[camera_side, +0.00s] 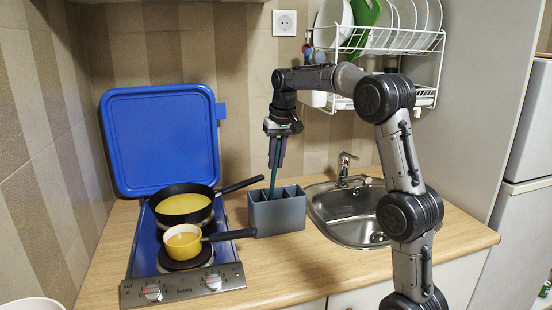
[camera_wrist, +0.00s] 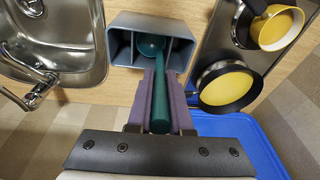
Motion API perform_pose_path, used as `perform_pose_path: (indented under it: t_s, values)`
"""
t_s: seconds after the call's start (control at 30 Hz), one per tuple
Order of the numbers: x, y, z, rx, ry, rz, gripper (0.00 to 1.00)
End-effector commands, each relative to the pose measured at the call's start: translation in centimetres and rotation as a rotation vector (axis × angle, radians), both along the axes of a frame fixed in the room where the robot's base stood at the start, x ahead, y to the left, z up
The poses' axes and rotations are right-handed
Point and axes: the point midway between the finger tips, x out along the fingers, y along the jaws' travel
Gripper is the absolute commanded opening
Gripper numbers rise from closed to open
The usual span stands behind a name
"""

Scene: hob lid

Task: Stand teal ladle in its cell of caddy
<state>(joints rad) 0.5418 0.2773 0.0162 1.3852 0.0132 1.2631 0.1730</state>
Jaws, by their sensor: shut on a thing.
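The teal ladle (camera_side: 272,180) hangs nearly upright, bowl end down, from my gripper (camera_side: 277,160) in the side view. My gripper is shut on its handle; in the wrist view the handle (camera_wrist: 161,115) lies between the two purple fingers. The grey caddy (camera_side: 280,218) stands on the counter below, and also shows in the wrist view (camera_wrist: 128,20). It has several cells. The ladle's bowl (camera_wrist: 150,46) appears over the middle of the caddy in the wrist view. The ladle's low end meets the caddy's rim line in the side view; I cannot tell how deep it sits.
A hob with a black pan (camera_side: 184,205) and a yellow saucepan (camera_side: 183,243) is left of the caddy, their handles pointing toward it. The blue lid (camera_side: 162,140) stands raised behind. A sink (camera_side: 345,215) with a tap is on the right. A dish rack (camera_side: 380,50) hangs above.

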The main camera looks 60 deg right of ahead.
Motion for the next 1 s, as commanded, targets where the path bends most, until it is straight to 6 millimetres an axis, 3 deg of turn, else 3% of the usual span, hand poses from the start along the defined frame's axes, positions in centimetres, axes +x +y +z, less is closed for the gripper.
perform_pose_path:
  t_s: [0.07, 0.1, 0.27, 0.67, 1.0]
  values:
    - [0.0, 0.0, 0.0, -0.001, -0.001, 0.0, 0.0]
    - [0.0, 0.0, 0.0, -0.001, -0.001, 0.0, 0.25]
    - [0.0, 0.0, 0.0, 0.0, 0.0, 0.0, 0.53]
    - [-0.1, 0.0, 0.7, -0.001, -0.002, 0.0, 0.53]
    - [-1.1, 0.6, 7.0, -0.003, -0.005, 0.0, 0.53]
